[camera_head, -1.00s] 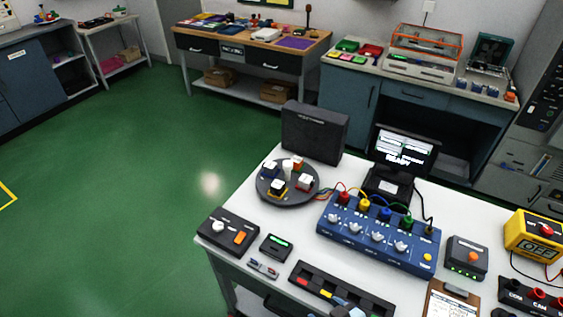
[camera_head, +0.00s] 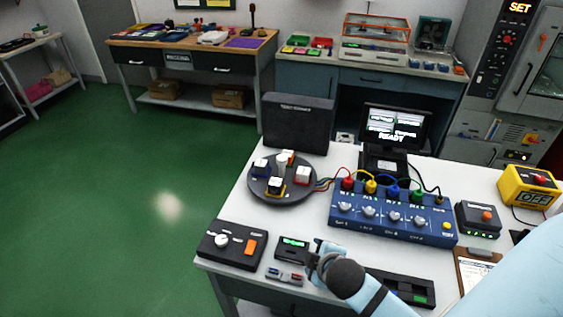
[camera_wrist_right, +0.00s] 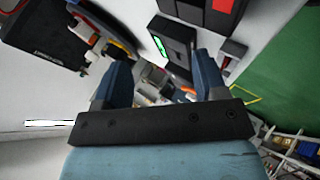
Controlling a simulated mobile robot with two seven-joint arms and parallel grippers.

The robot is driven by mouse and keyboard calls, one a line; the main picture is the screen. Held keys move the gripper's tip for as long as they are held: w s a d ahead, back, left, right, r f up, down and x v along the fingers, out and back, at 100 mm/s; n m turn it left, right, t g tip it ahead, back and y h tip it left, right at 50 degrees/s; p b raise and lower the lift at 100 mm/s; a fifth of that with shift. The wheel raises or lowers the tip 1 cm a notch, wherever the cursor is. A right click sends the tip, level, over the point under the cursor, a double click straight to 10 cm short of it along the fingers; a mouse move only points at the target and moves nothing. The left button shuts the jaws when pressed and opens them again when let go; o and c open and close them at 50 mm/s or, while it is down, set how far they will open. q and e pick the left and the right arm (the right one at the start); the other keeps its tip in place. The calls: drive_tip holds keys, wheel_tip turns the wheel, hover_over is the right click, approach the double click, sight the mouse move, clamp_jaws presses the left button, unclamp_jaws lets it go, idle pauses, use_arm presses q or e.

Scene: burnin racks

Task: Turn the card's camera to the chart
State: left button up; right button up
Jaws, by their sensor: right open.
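A round grey turntable (camera_head: 283,190) stands on the white bench and carries several small coloured blocks with white tops around a white post (camera_head: 283,163). I cannot tell which part is the card's camera. A dark upright panel (camera_head: 297,122) stands behind the turntable; its chart face, if any, is hidden from me. My right gripper (camera_head: 322,264) is over the front of the bench, beside a small box with a green display (camera_head: 292,247). In the right wrist view its two blue fingers (camera_wrist_right: 163,78) are apart with nothing held. My left gripper is not in view.
A black box with a white knob and orange switch (camera_head: 232,245) sits at the front left. A blue knob panel with coloured cables (camera_head: 392,215) and a monitor reading READY (camera_head: 395,126) fill the middle. A black tray (camera_head: 410,289) lies partly behind my arm.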

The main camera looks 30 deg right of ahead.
sight(284, 161)
drive_tip(key=w+d+n+t, duration=0.1)
drive_tip(key=w+d+n, duration=0.1)
drive_tip(key=w+n, duration=0.1)
drive_tip(key=w+d+r+n+t+h, duration=0.1)
drive_tip(key=w+d+n+t, duration=0.1)
drive_tip(key=w+n, duration=0.1)
drive_tip(key=w+d+n+t+h+b, duration=0.1)
drive_tip(key=w+d+n+t, duration=0.1)
drive_tip(key=w+n, duration=0.1)
drive_tip(key=shift+w+d+r+n, duration=0.3)
drive_tip(key=shift+w+n, duration=0.1)
drive_tip(key=shift+n, duration=0.1)
drive_tip(key=w+d+n+t+y, duration=0.1)
drive_tip(key=w+n, duration=0.4)
drive_tip(key=w, duration=0.2)
drive_tip(key=w+d+r+n+t+y, duration=0.1)
drive_tip(key=w+d+n, duration=0.1)
drive_tip(key=w+n, duration=0.4)
drive_tip(key=w+d+n+t+y, duration=0.1)
drive_tip(key=w+n+t, duration=0.1)
drive_tip(key=w+n, duration=0.3)
drive_tip(key=shift+w+d+r+n, duration=0.1)
drive_tip(key=shift+w+d+r, duration=0.05)
drive_tip(key=shift+w, duration=0.6)
drive_tip(key=shift+w+d+r+n, duration=0.1)
drive_tip(key=shift+w, duration=0.7)
drive_tip(key=shift+w+d+r+n, duration=0.1)
drive_tip(key=shift+w+d+r, duration=0.05)
drive_tip(key=shift+w, duration=0.6)
clamp_jaws()
